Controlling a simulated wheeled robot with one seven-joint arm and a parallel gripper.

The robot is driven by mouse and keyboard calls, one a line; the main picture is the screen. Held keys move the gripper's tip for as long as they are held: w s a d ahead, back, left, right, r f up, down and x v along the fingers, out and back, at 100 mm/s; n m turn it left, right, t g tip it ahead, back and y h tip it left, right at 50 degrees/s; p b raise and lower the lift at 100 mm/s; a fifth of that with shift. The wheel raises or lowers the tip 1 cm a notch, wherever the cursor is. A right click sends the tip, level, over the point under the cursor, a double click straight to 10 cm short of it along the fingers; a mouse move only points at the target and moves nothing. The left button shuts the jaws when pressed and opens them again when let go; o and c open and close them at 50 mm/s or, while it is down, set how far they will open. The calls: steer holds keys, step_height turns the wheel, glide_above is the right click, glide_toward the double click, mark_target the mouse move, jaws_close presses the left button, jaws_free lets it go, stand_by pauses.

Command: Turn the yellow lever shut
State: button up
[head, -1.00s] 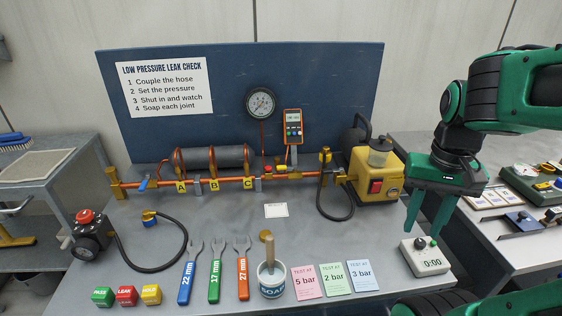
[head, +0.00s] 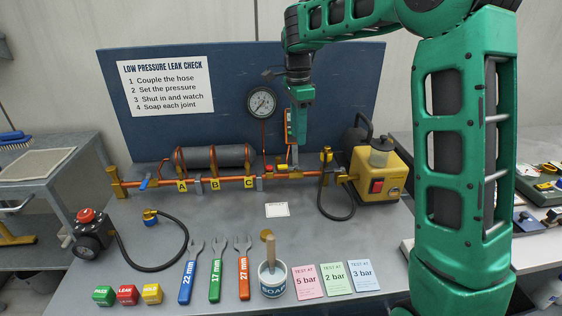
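A small yellow lever or handle (head: 282,167) sits on the copper pipe (head: 225,183), just right of a red one (head: 268,169). Another yellow fitting (head: 326,155) stands at the pipe's right end, where the black hose joins. Both yellow parts are too small for me to tell their exact setting. My gripper (head: 302,141) points down above the right part of the pipe, between the two yellow parts in the picture and apart from both. It is seen edge-on, so the gap between its fingers is hidden. It partly covers the orange handheld meter (head: 289,126).
A blue backboard (head: 225,75) with a round gauge (head: 261,102) stands behind the pipe. A yellow pump (head: 378,172) is at the right. Spanners, a soap pot (head: 272,281) and test cards lie in front. A blue lever (head: 143,184) is at the pipe's left.

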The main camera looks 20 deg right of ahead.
mark_target(288, 168)
steer(key=w+a+f+m, duration=0.1)
steer(key=w+a+m, duration=0.1)
steer(key=w+a, duration=0.2)
steer(key=shift+y, duration=0.3)
step_height(288, 168, down, 11)
steer(key=shift+s+d+r, duration=0.1)
steer(key=shift+d, duration=0.05)
jaws_close()
